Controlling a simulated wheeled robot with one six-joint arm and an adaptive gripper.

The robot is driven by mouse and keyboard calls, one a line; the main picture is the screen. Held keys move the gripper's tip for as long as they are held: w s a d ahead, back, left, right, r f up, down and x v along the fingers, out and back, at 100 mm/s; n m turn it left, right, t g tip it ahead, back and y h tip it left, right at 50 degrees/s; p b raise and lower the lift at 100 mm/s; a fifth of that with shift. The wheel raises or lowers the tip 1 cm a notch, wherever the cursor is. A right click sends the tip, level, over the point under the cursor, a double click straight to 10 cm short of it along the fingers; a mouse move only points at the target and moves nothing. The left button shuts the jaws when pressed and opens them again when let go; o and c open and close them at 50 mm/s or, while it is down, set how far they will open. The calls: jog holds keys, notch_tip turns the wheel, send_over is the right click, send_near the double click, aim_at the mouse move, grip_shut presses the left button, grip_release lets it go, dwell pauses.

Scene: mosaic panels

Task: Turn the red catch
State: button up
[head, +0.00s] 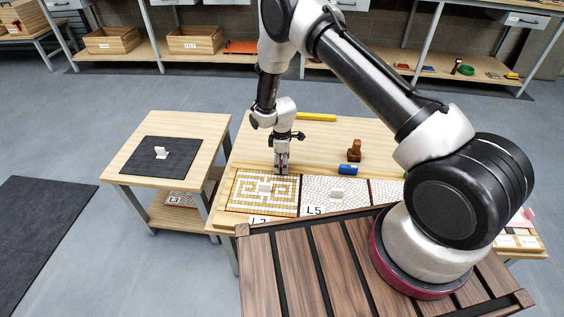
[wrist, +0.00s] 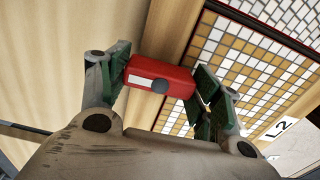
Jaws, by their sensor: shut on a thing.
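The red catch (wrist: 180,80) lies between the two green-padded fingers of my gripper (wrist: 160,76) in the wrist view, and the fingers are shut on it. It has a white stripe and a dark round spot on its top. It sits at the edge of the tan-and-white mosaic panel marked L2 (wrist: 237,62). In the head view my gripper (head: 281,166) points down at the far edge of that panel (head: 284,208), and the catch is mostly hidden by the fingers there.
Panel L5 (head: 318,188) lies to the right. A blue block (head: 348,169), a brown stamp-like object (head: 354,152) and a yellow bar (head: 316,117) stand on the wooden table (head: 245,143). A side table with a dark mat (head: 137,160) is at left.

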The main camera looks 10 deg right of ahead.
jog(key=o, duration=1)
notch_tip(320, 180, up, 12)
dwell(0.4)
